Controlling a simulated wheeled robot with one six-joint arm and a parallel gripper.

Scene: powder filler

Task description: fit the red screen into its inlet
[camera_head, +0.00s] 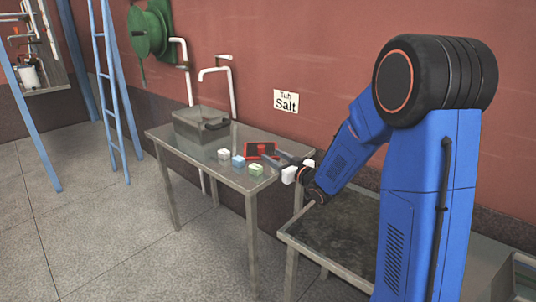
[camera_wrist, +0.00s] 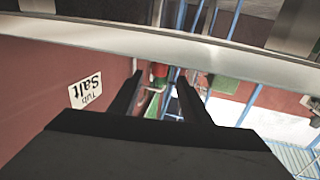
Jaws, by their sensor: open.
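The red screen (camera_head: 252,148) appears as a small red, dark-centred piece on the metal table (camera_head: 181,150), near its right end by the wall. My gripper (camera_head: 270,155) reaches in from the right, its fingers spread close to the red screen and partly overlapping it in the head view. I cannot tell whether they touch. In the wrist view my gripper (camera_wrist: 160,76) is open, with nothing held between its fingers. I cannot identify the inlet in either view.
A grey lidded tub (camera_head: 201,124) stands at the back left. A lower dark-topped table (camera_head: 345,232) is beneath my arm. The Salt sign (camera_head: 286,101) hangs on the wall.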

